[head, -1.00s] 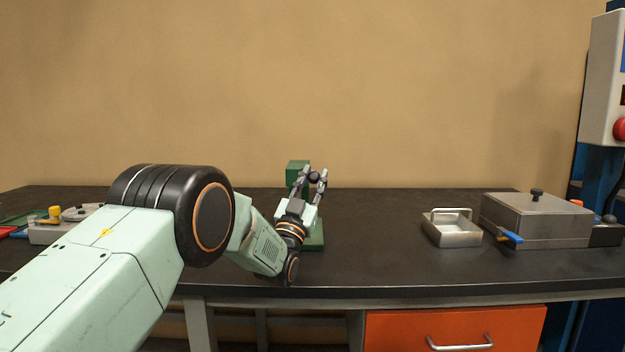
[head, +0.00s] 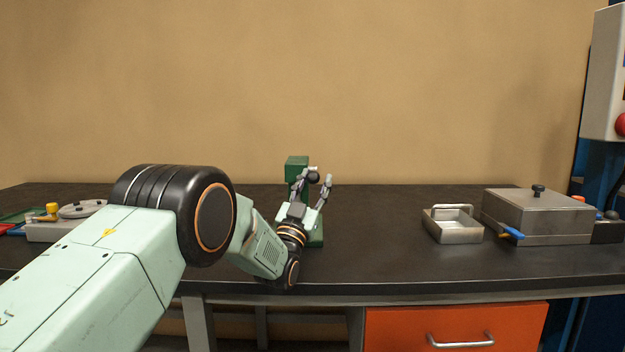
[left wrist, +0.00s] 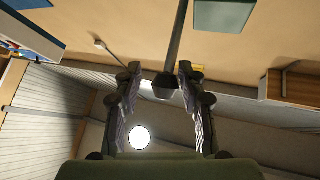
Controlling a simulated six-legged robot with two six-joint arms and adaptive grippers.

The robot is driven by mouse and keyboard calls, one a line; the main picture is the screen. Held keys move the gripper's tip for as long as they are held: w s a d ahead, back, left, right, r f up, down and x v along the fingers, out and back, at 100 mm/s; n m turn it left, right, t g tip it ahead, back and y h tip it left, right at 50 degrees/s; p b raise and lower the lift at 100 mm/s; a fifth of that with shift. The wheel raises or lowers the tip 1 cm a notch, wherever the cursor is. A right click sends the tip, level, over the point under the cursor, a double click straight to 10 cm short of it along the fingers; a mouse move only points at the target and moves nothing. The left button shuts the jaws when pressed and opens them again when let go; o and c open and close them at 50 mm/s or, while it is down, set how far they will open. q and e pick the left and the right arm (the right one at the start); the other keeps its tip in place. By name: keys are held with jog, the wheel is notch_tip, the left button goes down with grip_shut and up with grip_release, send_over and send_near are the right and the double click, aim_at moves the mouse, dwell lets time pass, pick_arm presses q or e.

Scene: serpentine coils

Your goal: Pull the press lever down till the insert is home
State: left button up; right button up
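The green press (head: 297,163) stands on the dark bench, partly hidden behind my left gripper. In the left wrist view its green head (left wrist: 222,14) is at the top. A dark bar that looks like the press lever (left wrist: 175,45) comes down from the top edge, and its blocky end lies between my finger lines. My left gripper (head: 318,176) points up in front of the press. Its fingers (left wrist: 160,78) are spread, with gaps visible on both sides of the bar. I cannot make out the insert. My right gripper is in neither view.
A metal tray with a handle (head: 453,226) and a lidded metal box (head: 537,216) with a blue-handled tool stand on the right. Grey parts (head: 75,211) lie on the left. The bench (head: 370,245) is clear between press and tray.

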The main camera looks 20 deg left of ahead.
pick_arm(q)
jog(key=shift+o, duration=0.4)
jog(key=shift+w, duration=0.1)
jog(key=shift+s+a+r, duration=0.1)
jog(key=shift+s+r, duration=0.25)
jog(key=shift+r, duration=0.1)
jog(key=shift+s+f, duration=0.15)
jog(key=shift+f, duration=0.25)
jog(key=shift+v, duration=1.1)
jog(key=s+a, duration=0.1)
jog(key=s, duration=1.1)
jog(key=shift+a, duration=0.2)
